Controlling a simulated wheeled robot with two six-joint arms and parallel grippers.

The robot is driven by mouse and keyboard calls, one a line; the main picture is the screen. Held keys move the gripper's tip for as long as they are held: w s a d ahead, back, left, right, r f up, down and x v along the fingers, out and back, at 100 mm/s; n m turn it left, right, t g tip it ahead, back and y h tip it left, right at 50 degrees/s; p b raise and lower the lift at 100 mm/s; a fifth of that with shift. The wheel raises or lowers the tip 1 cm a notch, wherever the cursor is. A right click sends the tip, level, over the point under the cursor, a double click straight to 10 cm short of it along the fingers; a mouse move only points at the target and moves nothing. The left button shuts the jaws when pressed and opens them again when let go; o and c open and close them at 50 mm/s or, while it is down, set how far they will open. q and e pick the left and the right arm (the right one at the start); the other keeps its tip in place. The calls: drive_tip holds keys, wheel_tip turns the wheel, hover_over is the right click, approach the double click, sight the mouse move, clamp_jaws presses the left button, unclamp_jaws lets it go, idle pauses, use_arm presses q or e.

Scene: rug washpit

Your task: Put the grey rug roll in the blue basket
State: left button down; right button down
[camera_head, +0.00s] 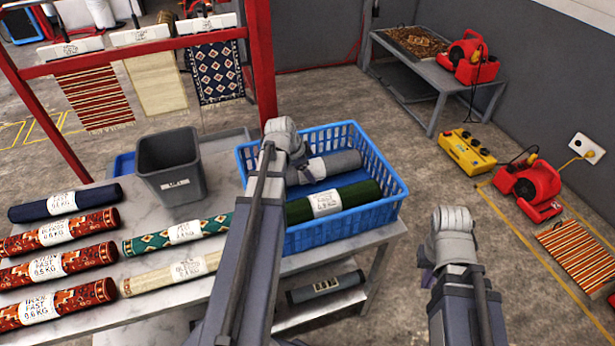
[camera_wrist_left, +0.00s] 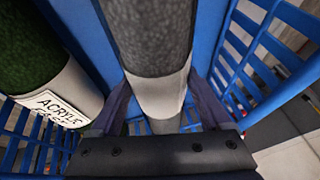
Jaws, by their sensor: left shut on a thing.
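The grey rug roll (camera_head: 335,164) is inside the blue basket (camera_head: 347,222), toward its back side, next to a dark green roll (camera_head: 358,195). My left arm reaches over the basket, and its wrist hides the roll's left end. In the left wrist view my left gripper (camera_wrist_left: 160,108) has its two fingers on either side of the grey roll's white band (camera_wrist_left: 160,97) and is shut on it. I cannot tell whether the roll rests on the basket floor. My right gripper (camera_head: 428,279) is right of the basket, mostly hidden behind its own wrist, apart from the rolls.
A marble-topped table (camera_head: 190,292) carries the basket, a grey bin (camera_head: 170,175) and several labelled rolls at left. A red rack post (camera_head: 261,65) stands behind the basket. A dark roll (camera_head: 325,287) lies on a lower shelf. Red blowers stand at right.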

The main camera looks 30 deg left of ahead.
use_arm(q)
drive_tip(key=shift+f+b, duration=0.3)
drive_tip(key=shift+f, duration=0.45)
use_arm(e)
drive_tip(key=shift+f, duration=0.75)
use_arm(q)
drive_tip(key=shift+f, duration=0.15)
unclamp_jaws()
use_arm(e)
drive_tip(key=shift+f, duration=0.1)
use_arm(q)
drive_tip(key=p+v, duration=1.1)
drive_tip(key=v, duration=0.1)
drive_tip(key=shift+r, duration=0.2)
use_arm(e)
wheel_tip(320, 180, up, 11)
